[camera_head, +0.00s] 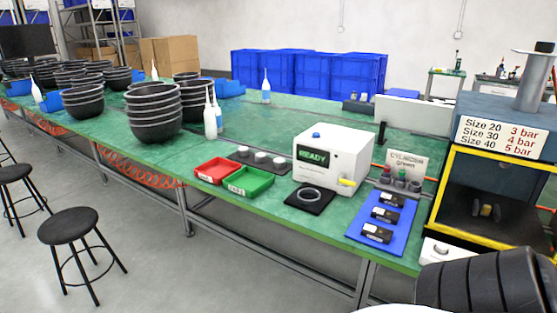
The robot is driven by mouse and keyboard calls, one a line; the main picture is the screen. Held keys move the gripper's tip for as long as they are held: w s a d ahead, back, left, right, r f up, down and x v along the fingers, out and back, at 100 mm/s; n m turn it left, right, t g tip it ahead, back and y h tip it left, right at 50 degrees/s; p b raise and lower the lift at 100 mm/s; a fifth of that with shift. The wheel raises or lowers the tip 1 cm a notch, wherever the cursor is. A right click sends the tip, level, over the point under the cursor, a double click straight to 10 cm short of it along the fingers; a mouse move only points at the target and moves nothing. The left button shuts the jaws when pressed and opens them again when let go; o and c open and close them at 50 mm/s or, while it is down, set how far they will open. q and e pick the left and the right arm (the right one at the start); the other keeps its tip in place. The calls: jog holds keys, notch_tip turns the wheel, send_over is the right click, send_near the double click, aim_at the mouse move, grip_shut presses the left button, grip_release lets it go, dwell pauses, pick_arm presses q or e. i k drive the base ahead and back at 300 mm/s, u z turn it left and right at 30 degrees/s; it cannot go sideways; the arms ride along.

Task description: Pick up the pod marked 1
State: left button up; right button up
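Three small black modules with pale labels lie in a row on a blue mat (366,239) at the right of the green table. They are the far module (390,199), the middle module (385,214) and the near module (377,233). They look like the pods, but their marks are too small to read, so I cannot tell which one is marked 1. Neither of my grippers is in view, and nothing is seen touching the modules.
A white box reading READY (334,162) stands left of the mat. Red (215,171) and green (246,183) bins sit farther left. A yellow-framed machine (437,187) stands at right. Dark ribbed rounded shapes (485,284) fill the bottom right corner. Black bowls (155,113) are stacked at left.

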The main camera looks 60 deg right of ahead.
aim_at(243, 151)
jog(key=z, duration=0.6)
jog(key=i, duration=0.9)
jog(key=z, duration=1.25)
jog(key=i, duration=0.35)
jog(key=z, duration=0.15)
